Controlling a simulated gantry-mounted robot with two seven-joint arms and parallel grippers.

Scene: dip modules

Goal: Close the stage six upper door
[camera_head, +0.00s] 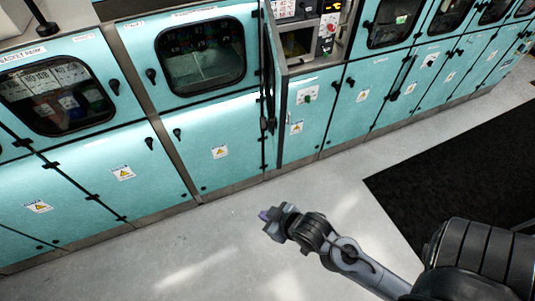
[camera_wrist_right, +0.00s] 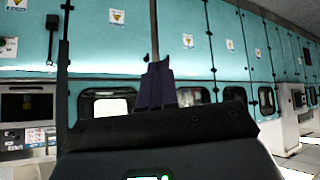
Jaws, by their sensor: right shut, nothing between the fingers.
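The open upper door (camera_head: 269,75) is swung outward from the teal cabinet and shows nearly edge-on in the head view. To its right is the uncovered compartment (camera_head: 298,42), with control panels inside. I cannot read its stage label. My right gripper (camera_head: 268,215) is shut and empty, over the grey floor in front of the cabinets, below and apart from the door. In the right wrist view its dark purple fingertips (camera_wrist_right: 156,84) are together. The wrist view looks upside down; the door's dark edge (camera_wrist_right: 63,85) stands left of the fingers. My left gripper is not seen.
Shut windowed upper doors (camera_head: 202,55) and shut lower doors (camera_head: 218,145) line the cabinet row, with black latches protruding. A black mat (camera_head: 455,170) lies on the floor at right. The floor (camera_head: 180,245) in front of the cabinets is clear.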

